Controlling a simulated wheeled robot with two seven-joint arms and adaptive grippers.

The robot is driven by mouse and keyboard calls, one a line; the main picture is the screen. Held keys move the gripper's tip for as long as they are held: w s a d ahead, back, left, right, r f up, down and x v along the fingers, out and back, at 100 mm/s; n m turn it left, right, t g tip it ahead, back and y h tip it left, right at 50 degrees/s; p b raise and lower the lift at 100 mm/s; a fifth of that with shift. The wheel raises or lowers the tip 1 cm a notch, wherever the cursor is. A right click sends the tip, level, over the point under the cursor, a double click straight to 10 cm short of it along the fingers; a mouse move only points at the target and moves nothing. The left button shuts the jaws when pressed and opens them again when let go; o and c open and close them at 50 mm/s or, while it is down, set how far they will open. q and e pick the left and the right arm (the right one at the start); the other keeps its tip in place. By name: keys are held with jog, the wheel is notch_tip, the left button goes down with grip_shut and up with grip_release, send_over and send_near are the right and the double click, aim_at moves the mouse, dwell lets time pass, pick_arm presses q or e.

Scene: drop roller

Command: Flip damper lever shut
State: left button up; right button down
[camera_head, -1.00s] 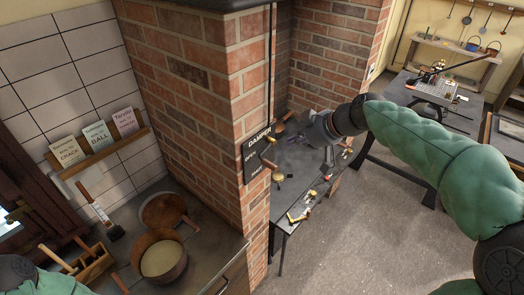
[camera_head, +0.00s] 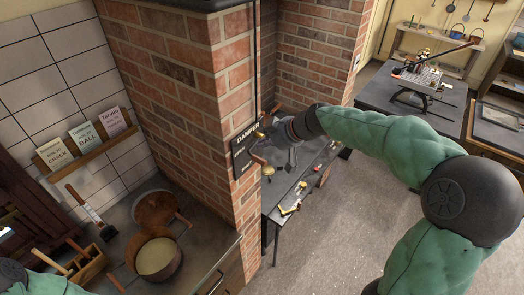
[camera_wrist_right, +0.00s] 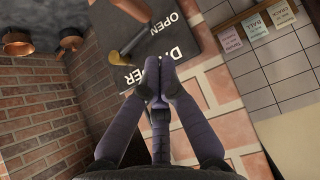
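The dark damper plate (camera_head: 241,158) is mounted on the brick pillar, and it shows close up in the right wrist view (camera_wrist_right: 200,40) with the words OPEN and DAMPER. My right gripper (camera_head: 276,142) is at the plate. In the wrist view its fingertips (camera_wrist_right: 158,80) are together, with nothing visible between them, and cover part of DAMPER. The tips look just off the knob; contact cannot be told. My left gripper is out of view.
The brick pillar (camera_head: 165,80) stands close beside my right gripper. A dark table (camera_head: 310,165) with small brass items is behind it. A counter with a copper pan (camera_head: 158,258) and a wooden rack (camera_head: 85,265) is at lower left. Open floor lies at right.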

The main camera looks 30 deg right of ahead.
aim_at(254, 156)
jog(key=f, duration=0.1)
jog(key=w+f, duration=0.1)
jog(key=f, duration=0.1)
jog(key=shift+a+f, duration=0.2)
jog(key=shift+f, duration=0.75)
